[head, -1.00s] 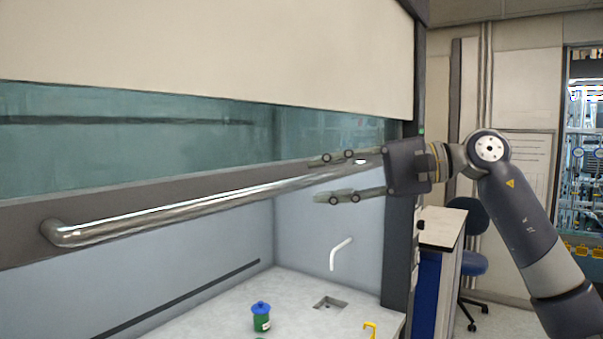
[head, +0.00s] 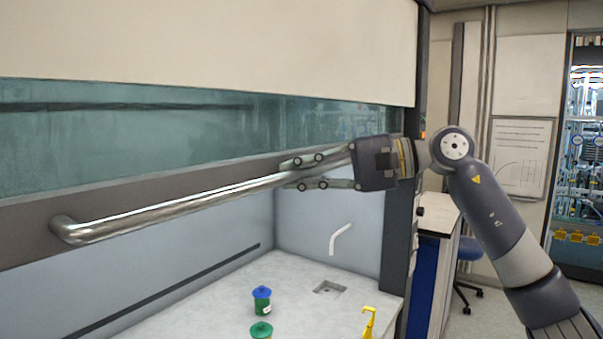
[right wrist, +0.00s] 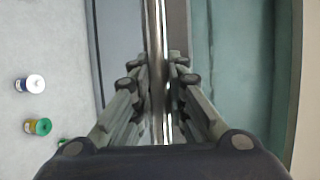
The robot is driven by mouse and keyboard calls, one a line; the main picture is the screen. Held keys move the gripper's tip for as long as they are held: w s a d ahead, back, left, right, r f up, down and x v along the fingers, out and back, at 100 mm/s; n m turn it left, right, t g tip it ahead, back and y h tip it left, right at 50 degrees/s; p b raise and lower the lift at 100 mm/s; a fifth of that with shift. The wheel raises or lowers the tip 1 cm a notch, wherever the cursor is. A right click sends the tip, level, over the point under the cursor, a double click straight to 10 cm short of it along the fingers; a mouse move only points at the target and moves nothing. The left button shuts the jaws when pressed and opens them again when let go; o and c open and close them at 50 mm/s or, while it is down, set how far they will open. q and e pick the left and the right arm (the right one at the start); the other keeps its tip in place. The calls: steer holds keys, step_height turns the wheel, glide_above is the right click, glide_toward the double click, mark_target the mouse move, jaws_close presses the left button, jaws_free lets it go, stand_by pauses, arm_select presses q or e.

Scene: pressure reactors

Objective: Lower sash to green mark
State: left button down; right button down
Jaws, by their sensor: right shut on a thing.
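The sash has a glass pane (head: 180,150) and a grey bottom rail (head: 30,232). A long shiny handle bar (head: 150,212) runs along the rail, and it also shows upright in the right wrist view (right wrist: 156,30). The sash is raised, with an open gap above the work surface. My right gripper (head: 288,174) is shut on the bar toward its right end, one finger above and one below. In the right wrist view its fingers (right wrist: 158,62) lie on both sides of the bar. I cannot make out a green mark clearly. My left gripper is out of view.
A dark post (head: 416,180) borders the hood on the right.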

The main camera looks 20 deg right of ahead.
step_height(320, 180, down, 20)
steer(key=b, duration=1.7)
steer(key=shift+f, duration=0.25)
steer(key=c, duration=1.8)
jaws_free()
steer(key=shift+d, duration=0.1)
steer(key=shift+o, duration=1.2)
steer(key=shift+s+d, duration=0.1)
steer(key=shift+d, duration=0.05)
steer(key=v, duration=1.2)
